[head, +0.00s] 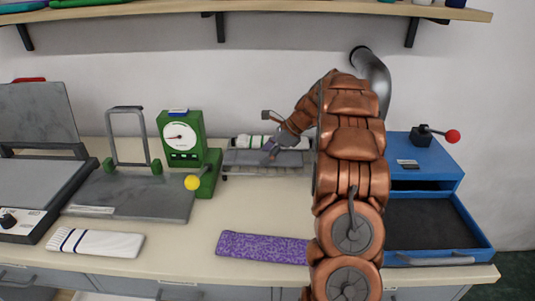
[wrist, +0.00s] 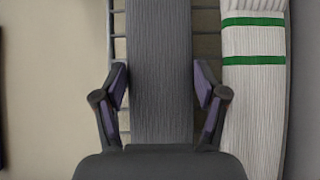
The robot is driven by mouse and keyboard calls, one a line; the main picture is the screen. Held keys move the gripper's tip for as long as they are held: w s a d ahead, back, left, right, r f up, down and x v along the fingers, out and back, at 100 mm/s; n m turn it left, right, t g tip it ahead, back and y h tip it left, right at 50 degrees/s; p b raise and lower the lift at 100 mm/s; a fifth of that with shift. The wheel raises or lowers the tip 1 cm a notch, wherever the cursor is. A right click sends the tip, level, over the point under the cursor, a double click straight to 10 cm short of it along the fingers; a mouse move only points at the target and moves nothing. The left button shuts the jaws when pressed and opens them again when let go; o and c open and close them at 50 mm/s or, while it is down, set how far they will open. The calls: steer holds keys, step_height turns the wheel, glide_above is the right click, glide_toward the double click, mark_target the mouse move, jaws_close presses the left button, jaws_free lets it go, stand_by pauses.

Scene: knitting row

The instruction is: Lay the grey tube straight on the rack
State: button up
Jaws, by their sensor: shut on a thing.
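The grey tube (head: 240,158) is a flat, ribbed knitted piece lying along the wire rack (head: 226,176) at the back of the counter. In the wrist view the grey tube (wrist: 160,60) runs straight up the picture between my fingers, with bars of the rack (wrist: 118,45) showing on both sides. My gripper (head: 268,155) is shut on the grey tube, one finger at each long edge; it also shows in the wrist view (wrist: 161,82). The tube's near end is hidden by the gripper body. I cannot tell whether the tube touches the bars.
A white tube with green stripes (wrist: 254,70) lies beside the grey one, roughly parallel. A green dial gauge (head: 184,140) stands left of the rack. A purple tube (head: 262,247) and a white blue-striped tube (head: 96,242) lie at the front. A blue drawer unit (head: 425,170) stands right.

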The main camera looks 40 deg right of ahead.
steer(key=o, duration=1)
steer(key=shift+f, duration=0.15)
steer(key=v, duration=0.7)
steer(key=shift+s+d+r+b, duration=0.15)
steer(key=shift+d+r+b, duration=0.05)
steer(key=shift+r+b, duration=0.2)
steer(key=s+a+r+n+g+h, duration=0.1)
steer(key=s+a+n+g, duration=0.1)
steer(key=s+a+n, duration=0.75)
steer(key=s+a+r+n+g+h, duration=0.1)
steer(key=s+a+n+g, duration=0.2)
steer(key=a, duration=1.2)
steer(key=s+a+f+n+h, duration=0.1)
steer(key=s+n, duration=0.3)
steer(key=s, duration=0.4)
steer(key=s+a+f+n+g+h, duration=0.1)
steer(key=s+a+f+n, duration=0.1)
steer(key=s, duration=0.7)
steer(key=s+a+f+n+h, duration=0.2)
steer(key=s+a+n, duration=0.1)
steer(key=s+n, duration=0.4)
steer(key=shift+s+a, duration=0.25)
steer(key=shift+s, duration=0.75)
